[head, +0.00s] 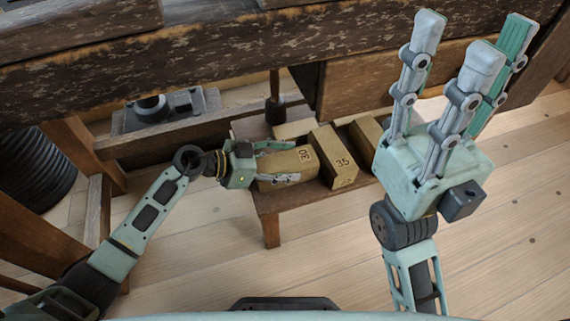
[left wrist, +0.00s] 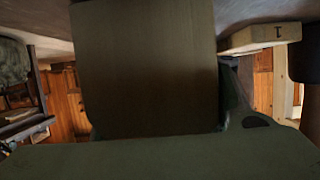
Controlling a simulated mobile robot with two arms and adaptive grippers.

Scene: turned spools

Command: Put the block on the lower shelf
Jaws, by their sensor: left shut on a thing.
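A tan block marked 30 (head: 298,161) lies lengthwise in my left gripper (head: 282,163), which is shut on it. In the left wrist view a large dark face, likely this block (left wrist: 145,65), fills the middle. The block is low over the near left part of a low wooden surface (head: 312,193) under the bench. I cannot tell whether it rests there. Which surface is the lower shelf is unclear. My right gripper (head: 465,45) is raised at the right, empty, with its fingers apart and pointing up.
A block marked 35 (head: 334,160) stands just right of the held block, with more blocks behind. The thick dark bench beam (head: 200,60) crosses above. A black device (head: 160,108) sits on a grey plank at the left. Black coils (head: 38,170) stand far left.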

